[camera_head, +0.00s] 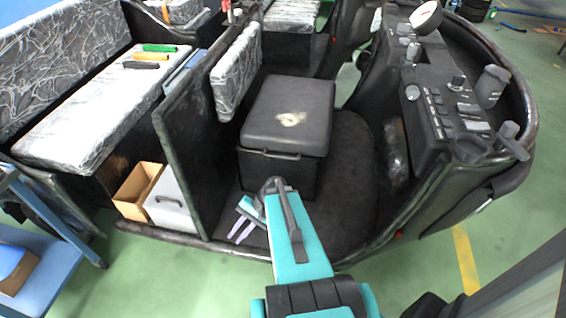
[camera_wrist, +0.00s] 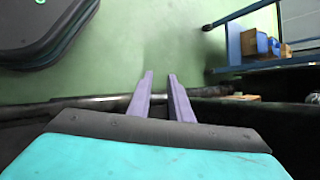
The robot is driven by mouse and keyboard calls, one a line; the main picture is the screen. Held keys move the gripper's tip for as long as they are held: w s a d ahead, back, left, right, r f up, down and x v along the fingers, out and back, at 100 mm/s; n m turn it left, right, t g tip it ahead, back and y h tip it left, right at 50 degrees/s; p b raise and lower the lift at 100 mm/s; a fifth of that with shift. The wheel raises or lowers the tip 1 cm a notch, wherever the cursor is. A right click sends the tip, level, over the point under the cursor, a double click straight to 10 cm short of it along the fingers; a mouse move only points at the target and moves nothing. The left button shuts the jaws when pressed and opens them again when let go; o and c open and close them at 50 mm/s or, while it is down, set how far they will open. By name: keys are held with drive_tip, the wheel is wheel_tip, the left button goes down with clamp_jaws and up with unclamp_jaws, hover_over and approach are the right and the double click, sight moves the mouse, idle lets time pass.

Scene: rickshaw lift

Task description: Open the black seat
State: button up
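The black seat (camera_head: 287,125) is a box with a black cushion lid that has a pale worn patch on top. It stands on the floor of the vehicle's cab, and its lid lies flat and shut. A thin handle (camera_head: 268,154) runs along the lid's front edge. My gripper (camera_head: 238,232) is in front of and below the seat, apart from it, with its fingers pointing down and to the left. In the wrist view its two purple fingers (camera_wrist: 160,76) are apart with nothing between them. The seat does not show clearly in the wrist view.
A black partition (camera_head: 190,140) stands left of the seat, with a grey cushion panel (camera_head: 237,72). A control console (camera_head: 450,110) stands right. A padded bench (camera_head: 95,120) holds markers, with boxes (camera_head: 140,188) below. A blue cart (camera_head: 40,245) is at lower left. Green floor is clear in front.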

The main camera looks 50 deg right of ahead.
drive_tip(key=w+d+r+m+t+b, duration=0.2)
drive_tip(key=d+r+m+t+b, duration=0.15)
drive_tip(key=d, duration=0.65)
drive_tip(key=m+t+h+b, duration=0.4)
drive_tip(key=m+t+b, duration=0.2)
drive_tip(key=t, duration=0.3)
approach(288, 158)
drive_tip(key=s, duration=0.2)
drive_tip(key=shift+w+r, duration=0.2)
drive_tip(key=shift+r, duration=0.15)
drive_tip(key=shift+d+f+b+x, duration=0.1)
drive_tip(key=shift+b+x, duration=0.15)
drive_tip(key=shift+x, duration=3.2)
drive_tip(key=shift+d+f+b+x, duration=0.15)
drive_tip(key=shift+b+x, duration=0.05)
drive_tip(key=shift+x, duration=3.3)
drive_tip(key=shift+c, duration=0.2)
clamp_jaws()
